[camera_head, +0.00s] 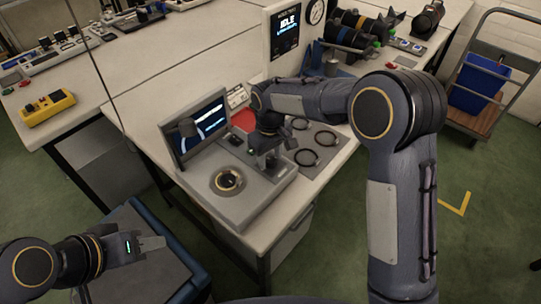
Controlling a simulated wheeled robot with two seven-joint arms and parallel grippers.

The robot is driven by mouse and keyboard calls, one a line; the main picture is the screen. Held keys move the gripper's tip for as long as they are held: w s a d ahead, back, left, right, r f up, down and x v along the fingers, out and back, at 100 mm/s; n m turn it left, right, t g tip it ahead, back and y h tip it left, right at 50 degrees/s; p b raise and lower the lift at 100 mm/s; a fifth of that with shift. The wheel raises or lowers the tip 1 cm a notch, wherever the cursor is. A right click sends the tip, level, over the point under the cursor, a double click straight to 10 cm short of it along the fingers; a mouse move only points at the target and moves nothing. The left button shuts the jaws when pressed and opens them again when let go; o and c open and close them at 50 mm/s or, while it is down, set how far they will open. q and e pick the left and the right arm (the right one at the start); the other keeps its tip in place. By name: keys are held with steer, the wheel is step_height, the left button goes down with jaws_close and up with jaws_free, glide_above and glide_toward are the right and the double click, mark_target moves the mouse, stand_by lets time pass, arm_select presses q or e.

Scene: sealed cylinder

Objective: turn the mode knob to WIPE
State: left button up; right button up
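A round dark knob with a gold ring (228,181) sits on the top face of a grey console (250,210) at the table's front corner; its markings are too small to read. My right gripper (268,164) points down over the right part of the console, to the right of the knob and apart from it. Its fingers are small and dark, so I cannot tell whether they are open or touching the console. My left gripper (150,243) is low at the left, over a dark blue-edged surface and away from the console; its finger gap is unclear.
A tilted screen (200,125) stands behind the knob. An upright display (286,32) reads IDLE. Black rings (306,157) lie on a grey plate right of the console. A yellow box (47,107) is on the left table. A cart with a blue bin (478,84) stands right.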

mark_target(271, 160)
steer(key=shift+o, duration=0.4)
step_height(271, 160, up, 8)
steer(key=shift+f, duration=0.1)
stand_by(0.5)
